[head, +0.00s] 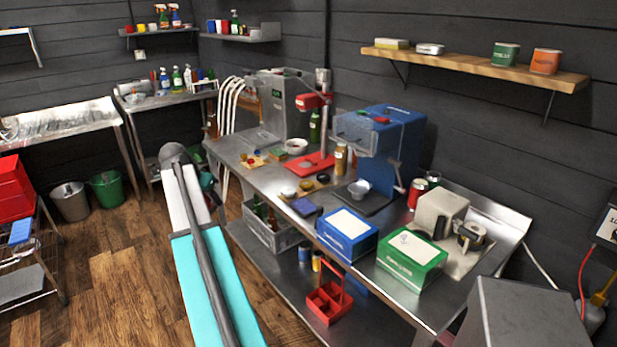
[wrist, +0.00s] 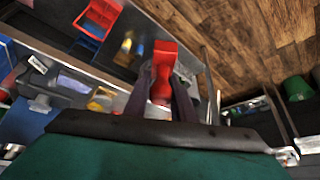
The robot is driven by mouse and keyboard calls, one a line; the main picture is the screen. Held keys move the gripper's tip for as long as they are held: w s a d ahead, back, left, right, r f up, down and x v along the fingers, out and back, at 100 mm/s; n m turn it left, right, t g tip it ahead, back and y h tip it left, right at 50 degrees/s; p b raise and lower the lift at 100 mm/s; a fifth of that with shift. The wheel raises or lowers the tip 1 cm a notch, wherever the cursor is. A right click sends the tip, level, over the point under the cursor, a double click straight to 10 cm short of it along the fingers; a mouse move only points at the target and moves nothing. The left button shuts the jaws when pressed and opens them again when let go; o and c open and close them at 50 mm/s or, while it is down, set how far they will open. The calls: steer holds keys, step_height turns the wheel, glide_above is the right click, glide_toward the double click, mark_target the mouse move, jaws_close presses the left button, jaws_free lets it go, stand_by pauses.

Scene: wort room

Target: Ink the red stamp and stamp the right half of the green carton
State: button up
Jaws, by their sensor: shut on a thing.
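My gripper (wrist: 163,82) is shut on the red stamp (wrist: 165,55), whose red body shows between the two dark fingers in the wrist view. In the head view my arm hides most of the gripper, and I cannot make out the stamp there. The green carton (head: 426,270) sits on the steel bench at the front right, with a white top panel that bears a small faint mark left of its middle. A dark blue pad (head: 304,207), perhaps the ink pad, lies on the bench left of the blue carton (head: 347,238). The gripper is left of the bench, apart from both cartons.
The bench (head: 385,288) also carries a blue machine (head: 385,140), a red stand (head: 314,162), a red can (head: 417,193) and a grey dispenser (head: 440,208). A red caddy (head: 328,303) stands on the lower shelf. Open wooden floor lies left of the bench.

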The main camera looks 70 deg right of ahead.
steer(key=s+d+m+g+p, duration=0.1)
steer(key=s+d+m, duration=0.3)
steer(key=s+d, duration=0.7)
steer(key=s+d+r+m+g+y+p, duration=0.1)
steer(key=s+d+m, duration=0.4)
steer(key=s+d, duration=0.6)
steer(key=s+g+p, duration=0.1)
steer(key=s+g, duration=0.1)
steer(key=s, duration=0.3)
steer(key=shift+y, duration=0.3)
steer(key=shift+f, duration=0.15)
steer(key=shift+w+f+b, duration=0.1)
steer(key=shift+f+b, duration=0.95)
steer(key=shift+f, duration=1.75)
steer(key=shift+f+b, duration=0.3)
steer(key=shift+f, duration=0.3)
steer(key=shift+r, duration=0.2)
step_height(320, 180, up, 7)
steer(key=p, duration=0.2)
steer(key=shift+f, duration=0.15)
